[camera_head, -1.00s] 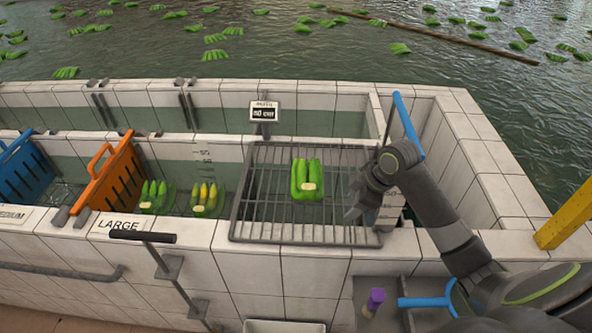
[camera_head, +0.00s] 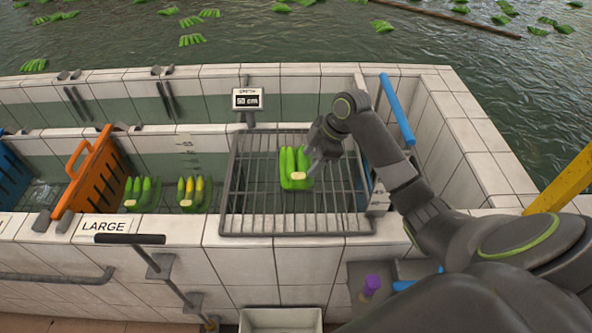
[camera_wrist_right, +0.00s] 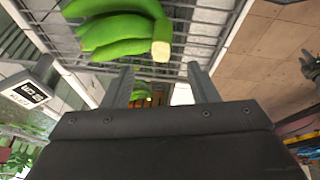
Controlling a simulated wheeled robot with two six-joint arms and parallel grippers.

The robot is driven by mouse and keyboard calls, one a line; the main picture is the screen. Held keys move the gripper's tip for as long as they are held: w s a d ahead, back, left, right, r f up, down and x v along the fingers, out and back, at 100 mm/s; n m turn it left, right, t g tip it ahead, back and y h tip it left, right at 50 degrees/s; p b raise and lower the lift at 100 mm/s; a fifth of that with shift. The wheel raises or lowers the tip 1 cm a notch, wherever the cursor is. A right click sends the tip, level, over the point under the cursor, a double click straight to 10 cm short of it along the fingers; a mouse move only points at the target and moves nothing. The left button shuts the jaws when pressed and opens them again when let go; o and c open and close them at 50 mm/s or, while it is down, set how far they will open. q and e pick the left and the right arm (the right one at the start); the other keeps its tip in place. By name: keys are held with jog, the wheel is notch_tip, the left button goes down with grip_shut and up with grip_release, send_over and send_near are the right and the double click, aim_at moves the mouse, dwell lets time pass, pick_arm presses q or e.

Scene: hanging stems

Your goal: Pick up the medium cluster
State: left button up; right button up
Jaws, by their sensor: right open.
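A green banana cluster (camera_head: 294,168) with a pale cut stem end lies on the metal rack at the middle of the head view. It also shows at the top of the right wrist view (camera_wrist_right: 118,32), its pale cut end toward the fingers. My right gripper (camera_head: 318,160) is at the cluster's right side, above the rack. In the wrist view its two fingers (camera_wrist_right: 162,84) are spread with nothing between them, and the cluster is just beyond their tips.
Two more clusters, one green (camera_head: 141,192) and one partly yellow (camera_head: 193,192), sit in the channel left of the rack (camera_head: 255,222). An orange divider (camera_head: 88,170) stands further left. A small display (camera_head: 247,99) reading 50 cm is behind the rack. A blue bar (camera_head: 396,108) is at right.

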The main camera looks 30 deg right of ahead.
aim_at(301, 175)
jog(key=b+x, duration=0.1)
jog(key=x, duration=0.1)
jog(key=b+x, duration=0.4)
jog(key=shift+s+d+f, duration=0.15)
jog(key=shift+s+d, duration=0.1)
jog(key=shift+w+a+f+b, duration=0.2)
jog(key=shift+f+b, duration=0.15)
jog(key=shift+b, duration=0.2)
jog(key=c, duration=1.1)
jog(key=shift+r, duration=0.15)
grip_shut()
